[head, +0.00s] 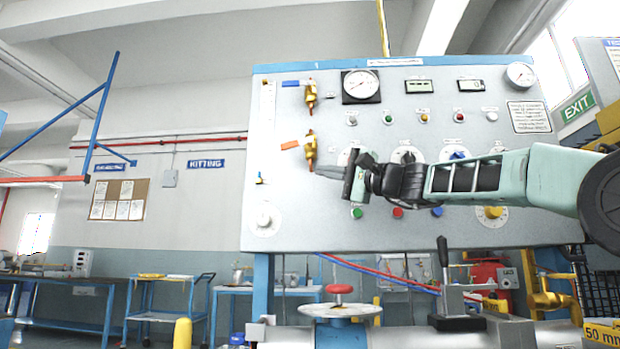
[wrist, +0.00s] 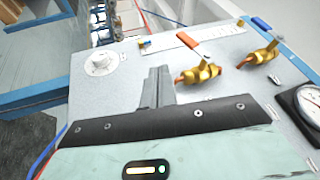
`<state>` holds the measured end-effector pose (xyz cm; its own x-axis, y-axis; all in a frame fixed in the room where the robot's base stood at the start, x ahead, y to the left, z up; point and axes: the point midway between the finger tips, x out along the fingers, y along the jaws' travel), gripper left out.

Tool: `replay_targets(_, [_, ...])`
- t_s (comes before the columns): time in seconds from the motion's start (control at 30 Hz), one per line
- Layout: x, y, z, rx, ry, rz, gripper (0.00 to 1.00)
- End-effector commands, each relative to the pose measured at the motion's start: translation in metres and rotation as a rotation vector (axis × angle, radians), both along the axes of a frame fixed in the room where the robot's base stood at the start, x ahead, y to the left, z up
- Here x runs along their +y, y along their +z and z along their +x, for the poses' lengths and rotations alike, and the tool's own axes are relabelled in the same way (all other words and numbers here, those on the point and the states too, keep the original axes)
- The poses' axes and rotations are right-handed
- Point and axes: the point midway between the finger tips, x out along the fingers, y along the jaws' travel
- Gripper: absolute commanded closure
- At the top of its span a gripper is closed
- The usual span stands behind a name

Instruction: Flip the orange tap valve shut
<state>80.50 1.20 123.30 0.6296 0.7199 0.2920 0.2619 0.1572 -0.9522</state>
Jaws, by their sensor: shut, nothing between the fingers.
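The orange tap handle (head: 290,145) sticks out to the left of its upright brass valve body (head: 310,150) on the panel's left side. It lies crosswise to that body. In the wrist view the orange handle (wrist: 188,34) is beyond the brass valve (wrist: 200,73). My gripper (head: 318,173) is shut and empty, its tips just below the valve's lower end in the head view. In the wrist view my gripper (wrist: 159,70) has its tips beside the brass spout, to its left, with the handle farther ahead. I cannot tell whether the tips touch the brass.
A second brass valve (head: 310,95) with a blue handle (head: 290,83) sits above. A large gauge (head: 361,86) is to its right. A white knob (head: 264,219) is low on the left of the panel (head: 450,232). The panel face left of the orange handle looks mostly clear.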

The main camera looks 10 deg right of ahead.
Motion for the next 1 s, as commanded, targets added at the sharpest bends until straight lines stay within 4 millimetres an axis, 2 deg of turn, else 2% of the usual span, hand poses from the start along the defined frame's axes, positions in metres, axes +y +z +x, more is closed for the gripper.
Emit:
replay_targets(0.13, [-0.017,-0.007,-0.014,0.000,-0.003,-0.001,1.00])
replay_targets(0.3, [-0.024,-0.008,-0.021,-0.001,0.000,-0.001,1.00])
replay_targets(1.0, [-0.024,-0.008,-0.022,-0.002,0.001,0.000,1.00])
